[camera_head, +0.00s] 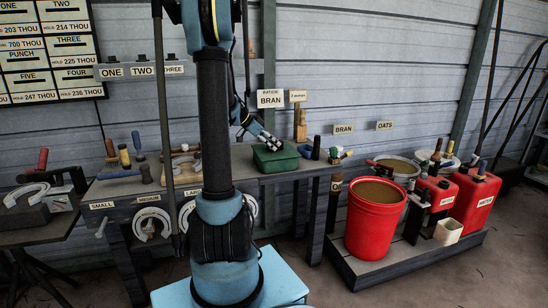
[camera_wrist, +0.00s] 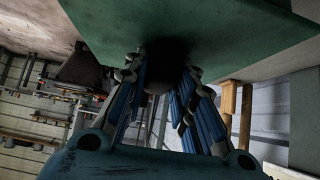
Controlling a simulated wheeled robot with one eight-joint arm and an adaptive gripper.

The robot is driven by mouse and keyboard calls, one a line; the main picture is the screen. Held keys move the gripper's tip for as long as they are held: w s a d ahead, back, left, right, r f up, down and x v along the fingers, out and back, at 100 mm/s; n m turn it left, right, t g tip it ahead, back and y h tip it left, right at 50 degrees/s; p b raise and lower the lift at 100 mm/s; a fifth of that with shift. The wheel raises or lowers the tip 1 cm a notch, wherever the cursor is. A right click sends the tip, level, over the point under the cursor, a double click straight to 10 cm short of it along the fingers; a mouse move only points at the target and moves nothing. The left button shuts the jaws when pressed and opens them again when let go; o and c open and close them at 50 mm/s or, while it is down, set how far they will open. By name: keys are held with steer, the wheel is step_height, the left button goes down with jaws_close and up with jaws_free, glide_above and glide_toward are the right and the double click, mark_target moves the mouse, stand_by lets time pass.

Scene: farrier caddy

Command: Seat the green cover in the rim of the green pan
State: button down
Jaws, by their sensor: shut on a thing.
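The green cover (camera_wrist: 240,40) fills the upper middle of the wrist view, its flat face towards the camera. A dark round knob (camera_wrist: 158,55) stands on it between the blue-padded fingers of my gripper (camera_wrist: 168,90). My gripper is shut on this knob. In the head view my gripper (camera_head: 272,143) reaches down from the left onto a green box shape on the bench. This shape is the green pan (camera_head: 280,165) with the cover at its top. The two greens merge, so I cannot tell whether the cover lies in the rim or above it.
The bench (camera_head: 128,187) carries hand tools left of the pan and small bottles (camera_head: 316,148) to its right. A wooden block (camera_head: 300,127) stands behind. A red bucket (camera_head: 375,220) and red canisters (camera_head: 478,198) stand on a low platform at right.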

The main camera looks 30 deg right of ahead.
steer(key=shift+f, duration=0.25)
stand_by(0.4)
steer(key=c, duration=1.2)
jaws_free()
steer(key=shift+c, duration=0.2)
steer(key=v, duration=1.2)
